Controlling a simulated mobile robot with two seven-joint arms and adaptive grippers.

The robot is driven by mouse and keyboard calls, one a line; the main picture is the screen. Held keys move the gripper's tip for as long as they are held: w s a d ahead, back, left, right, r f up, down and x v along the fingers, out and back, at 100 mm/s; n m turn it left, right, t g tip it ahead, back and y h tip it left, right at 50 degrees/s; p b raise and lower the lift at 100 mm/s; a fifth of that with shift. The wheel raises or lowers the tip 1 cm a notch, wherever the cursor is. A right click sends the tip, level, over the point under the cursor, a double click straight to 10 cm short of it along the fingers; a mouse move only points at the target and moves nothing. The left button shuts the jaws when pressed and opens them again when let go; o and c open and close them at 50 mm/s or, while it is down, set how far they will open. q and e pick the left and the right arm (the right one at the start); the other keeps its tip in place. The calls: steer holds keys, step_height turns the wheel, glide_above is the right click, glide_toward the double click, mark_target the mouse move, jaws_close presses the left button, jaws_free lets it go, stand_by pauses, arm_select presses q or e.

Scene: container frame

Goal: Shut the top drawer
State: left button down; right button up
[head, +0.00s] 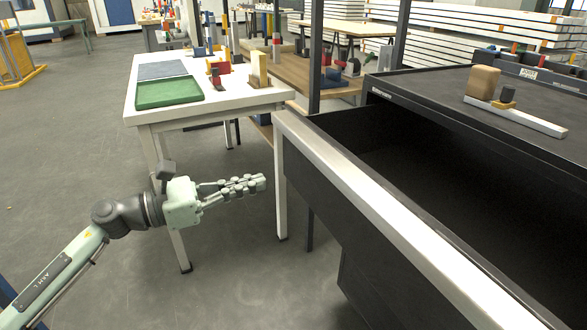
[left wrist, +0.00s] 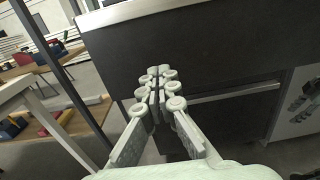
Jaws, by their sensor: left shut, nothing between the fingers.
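The top drawer (head: 400,222) is a dark drawer with a light metal strip along its front's upper edge, pulled far out of the black cabinet (head: 455,105). Its inside looks dark, and no contents show. My left gripper (head: 262,183) is shut and empty, left of the drawer front's far end in the head view. In the left wrist view, the gripper (left wrist: 158,72) points at the dark drawer front (left wrist: 200,52). I cannot tell whether the fingertips touch it. My right gripper is not in view.
A white table (head: 215,98) with a green tray (head: 168,93) stands beyond my left gripper. Blocks and a white bar (head: 530,119) lie on the cabinet top. A dark upright post (head: 315,60) stands near the drawer's far end. The floor at left is clear.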

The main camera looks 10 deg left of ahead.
mark_target(308, 170)
arm_select(q)
steer(key=p+x, duration=0.2)
steer(key=x, duration=0.5)
steer(key=shift+w+d+r, duration=0.15)
steer(key=shift+w+d, duration=0.4)
steer(key=shift+d, duration=0.1)
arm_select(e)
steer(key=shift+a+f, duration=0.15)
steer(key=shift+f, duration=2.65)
arm_select(q)
steer(key=shift+d, duration=0.1)
